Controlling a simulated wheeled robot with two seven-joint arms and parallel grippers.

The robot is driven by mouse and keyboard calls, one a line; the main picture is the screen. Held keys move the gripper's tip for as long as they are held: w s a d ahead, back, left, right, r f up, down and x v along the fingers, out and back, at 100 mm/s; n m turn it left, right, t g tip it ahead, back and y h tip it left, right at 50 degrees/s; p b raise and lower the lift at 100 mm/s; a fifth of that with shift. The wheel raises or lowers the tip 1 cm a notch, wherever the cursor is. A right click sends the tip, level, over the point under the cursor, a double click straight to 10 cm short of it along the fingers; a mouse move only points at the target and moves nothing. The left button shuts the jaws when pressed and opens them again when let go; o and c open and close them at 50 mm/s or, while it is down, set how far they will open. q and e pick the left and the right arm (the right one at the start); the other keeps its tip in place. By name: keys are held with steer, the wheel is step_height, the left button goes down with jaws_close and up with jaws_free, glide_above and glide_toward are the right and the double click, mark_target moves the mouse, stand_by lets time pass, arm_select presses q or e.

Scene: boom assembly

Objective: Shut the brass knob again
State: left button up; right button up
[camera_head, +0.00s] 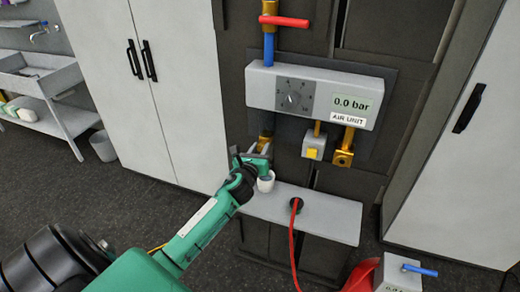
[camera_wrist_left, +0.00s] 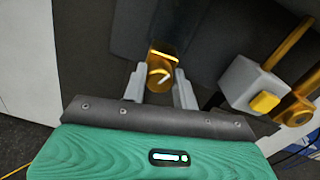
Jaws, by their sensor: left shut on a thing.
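The brass knob (camera_head: 266,139) is under the left end of the grey air unit (camera_head: 262,90), whose display reads 0.0 bar. My left gripper (camera_head: 258,149) reaches up to it from below left and partly covers it. In the left wrist view the brass knob (camera_wrist_left: 163,60) sits between the two grey fingers of my left gripper (camera_wrist_left: 160,82), which is shut on it. A pale curved mark shows on the knob's end. How far the knob is turned I cannot tell. My right gripper is out of view.
A red lever (camera_head: 285,21) sits above the unit. A grey block with a yellow button (camera_head: 312,153) and a brass outlet (camera_head: 343,155) hang to the right. Below, a grey shelf (camera_head: 325,215) bears a white cup (camera_head: 266,183) and a red hose (camera_head: 294,235).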

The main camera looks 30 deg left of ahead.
arm_select(q)
steer(key=n, duration=0.3)
steer(key=shift+n, duration=0.4)
steer(key=n, duration=0.9)
steer(key=shift+a, duration=0.1)
steer(key=n, duration=0.8)
steer(key=shift+f+h+p, duration=0.1)
steer(key=shift+h+p, duration=0.2)
steer(key=shift+p, duration=0.1)
steer(key=n, duration=0.7)
steer(key=shift+n+p, duration=0.3)
steer(key=shift+p, duration=0.05)
steer(key=shift+f+n, duration=0.1)
steer(key=shift+n, duration=1.5)
